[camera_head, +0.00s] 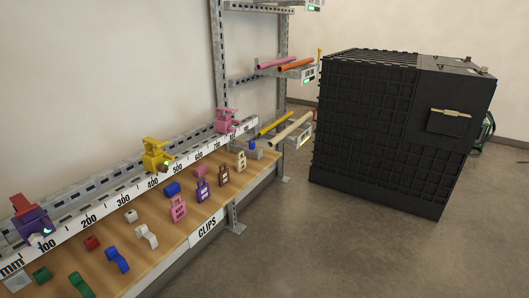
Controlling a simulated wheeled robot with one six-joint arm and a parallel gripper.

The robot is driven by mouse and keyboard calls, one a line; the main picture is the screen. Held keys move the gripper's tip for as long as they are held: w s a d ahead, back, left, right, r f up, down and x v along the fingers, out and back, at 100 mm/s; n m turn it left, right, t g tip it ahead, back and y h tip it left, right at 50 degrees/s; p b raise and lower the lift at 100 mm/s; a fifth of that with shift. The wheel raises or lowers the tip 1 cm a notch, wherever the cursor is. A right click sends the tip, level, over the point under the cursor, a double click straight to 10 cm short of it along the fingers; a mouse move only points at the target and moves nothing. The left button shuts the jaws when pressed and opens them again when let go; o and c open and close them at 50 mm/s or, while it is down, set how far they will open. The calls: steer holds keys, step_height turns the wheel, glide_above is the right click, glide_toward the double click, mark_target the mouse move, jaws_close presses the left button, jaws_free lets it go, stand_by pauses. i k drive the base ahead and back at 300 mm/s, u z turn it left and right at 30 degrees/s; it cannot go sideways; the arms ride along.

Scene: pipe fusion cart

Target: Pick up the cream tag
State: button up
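The cream tag (241,162) stands out at the far right end of a row of tags on the wooden bench top (158,200). It is small, with a dark mark on its face. To its left along the row are a brown tag (223,176), a purple tag (203,191) and a pink tag (178,211). Nothing visibly covers the cream tag. My gripper is not in view.
A ruler rail (120,205) behind the tags carries purple, yellow (157,154) and pink (227,121) clamps. Coloured clips and small blocks lie on the near bench. A rack holds pipes (292,130) beyond. A black crate (378,130) stands right; floor between is clear.

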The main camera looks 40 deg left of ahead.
mark_target(240, 162)
steer(key=u, duration=0.3)
steer(key=i, duration=1)
steer(key=u, duration=1.5)
steer(key=i, duration=0.85)
steer(key=u, duration=1)
steer(key=i, duration=0.6)
steer(key=z, duration=0.05)
